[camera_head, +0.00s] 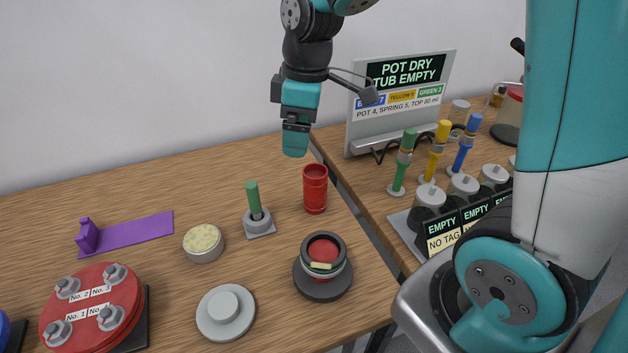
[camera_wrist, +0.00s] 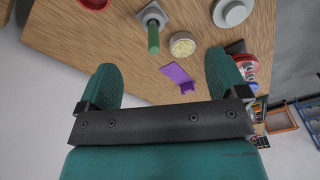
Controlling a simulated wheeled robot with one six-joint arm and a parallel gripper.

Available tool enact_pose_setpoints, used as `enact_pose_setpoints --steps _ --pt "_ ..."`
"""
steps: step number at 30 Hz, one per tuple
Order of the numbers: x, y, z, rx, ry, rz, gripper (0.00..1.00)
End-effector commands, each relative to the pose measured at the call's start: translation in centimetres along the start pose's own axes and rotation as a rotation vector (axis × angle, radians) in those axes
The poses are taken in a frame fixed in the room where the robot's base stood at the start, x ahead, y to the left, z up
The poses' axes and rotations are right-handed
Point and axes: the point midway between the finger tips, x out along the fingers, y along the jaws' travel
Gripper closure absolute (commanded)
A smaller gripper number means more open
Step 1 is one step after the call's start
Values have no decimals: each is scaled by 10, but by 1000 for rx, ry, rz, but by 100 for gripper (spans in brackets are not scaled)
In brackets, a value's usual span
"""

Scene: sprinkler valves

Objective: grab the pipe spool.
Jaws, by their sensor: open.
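A red ribbed tube (camera_head: 315,189), the likeliest pipe spool, stands upright on the wooden table near its right edge. In the wrist view a red rim (camera_wrist: 93,3), probably the same tube, is cut off at the top edge. My gripper (camera_head: 296,142) hangs above the table, up and left of the tube in the head view, and apart from it.
A green-handled post (camera_head: 254,200) on a grey base stands left of the tube. A dark round pot (camera_head: 323,267) with red inside stands in front of it. A pale tin (camera_head: 203,243), grey lidded disc (camera_head: 226,312) and purple bracket (camera_head: 125,233) lie further left. A sign board (camera_head: 398,105) rises at right.

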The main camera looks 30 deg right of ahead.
Motion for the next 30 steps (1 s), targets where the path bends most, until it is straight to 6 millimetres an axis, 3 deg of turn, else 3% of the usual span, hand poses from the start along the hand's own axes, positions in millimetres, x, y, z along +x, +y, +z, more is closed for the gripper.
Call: enact_pose_setpoints --steps 1,3,6,9,14,24,30 --pt "4 28 3 -36 -34 8 8" --pt "12 59 10 -94 -71 19 8" --pt "22 89 20 -153 -110 25 8" --pt "30 103 27 -184 -130 25 8" --pt "56 105 33 -193 -137 20 8" --pt "129 108 42 -189 -135 22 8" --pt "148 109 44 -189 -132 26 8"
